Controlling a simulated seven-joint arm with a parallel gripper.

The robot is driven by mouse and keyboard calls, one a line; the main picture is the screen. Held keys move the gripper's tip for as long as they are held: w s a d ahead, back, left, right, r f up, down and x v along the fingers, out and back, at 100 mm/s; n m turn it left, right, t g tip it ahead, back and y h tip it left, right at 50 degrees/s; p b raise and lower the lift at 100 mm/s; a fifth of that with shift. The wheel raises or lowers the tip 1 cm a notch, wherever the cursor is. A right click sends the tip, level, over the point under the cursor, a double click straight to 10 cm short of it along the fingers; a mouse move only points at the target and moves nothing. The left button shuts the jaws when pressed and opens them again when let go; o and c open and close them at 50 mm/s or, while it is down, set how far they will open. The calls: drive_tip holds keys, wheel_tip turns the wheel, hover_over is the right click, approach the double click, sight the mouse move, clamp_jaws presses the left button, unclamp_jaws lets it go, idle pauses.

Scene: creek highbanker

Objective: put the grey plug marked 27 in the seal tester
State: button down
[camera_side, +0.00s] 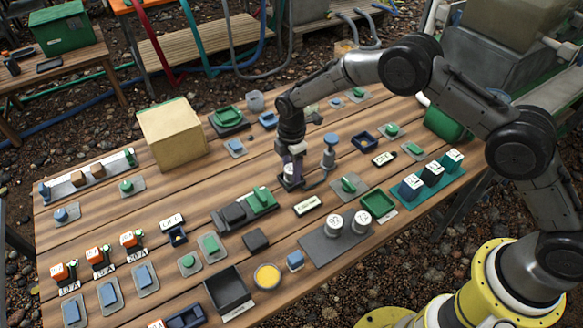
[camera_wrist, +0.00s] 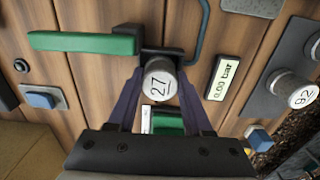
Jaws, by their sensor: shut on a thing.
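The grey plug marked 27 (camera_wrist: 159,83) is between the two purple fingers of my gripper (camera_wrist: 160,98), with its numbered top facing the wrist camera. My gripper (camera_side: 290,176) is shut on it and points down at the table. A dark block (camera_wrist: 150,56) with a green bar (camera_wrist: 85,43) and a blue hose (camera_wrist: 198,40) lies just beyond the plug in the wrist view; it looks like the seal tester. A display reading 0.00 bar (camera_wrist: 222,84) is right of it. The plug hides part of the block; I cannot tell whether it is seated or above it.
A grey plate (camera_side: 318,250) holds two numbered plugs (camera_side: 334,223), one marked 92 in the wrist view (camera_wrist: 297,92). A green and dark clamp (camera_side: 262,199) stands left of my gripper, and a blue knobbed post (camera_side: 330,152) right of it. A cardboard box (camera_side: 172,133) stands farther left.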

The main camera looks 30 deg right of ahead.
drive_tip(key=shift+c, duration=1.2)
unclamp_jaws()
drive_tip(key=shift+r, duration=3.75)
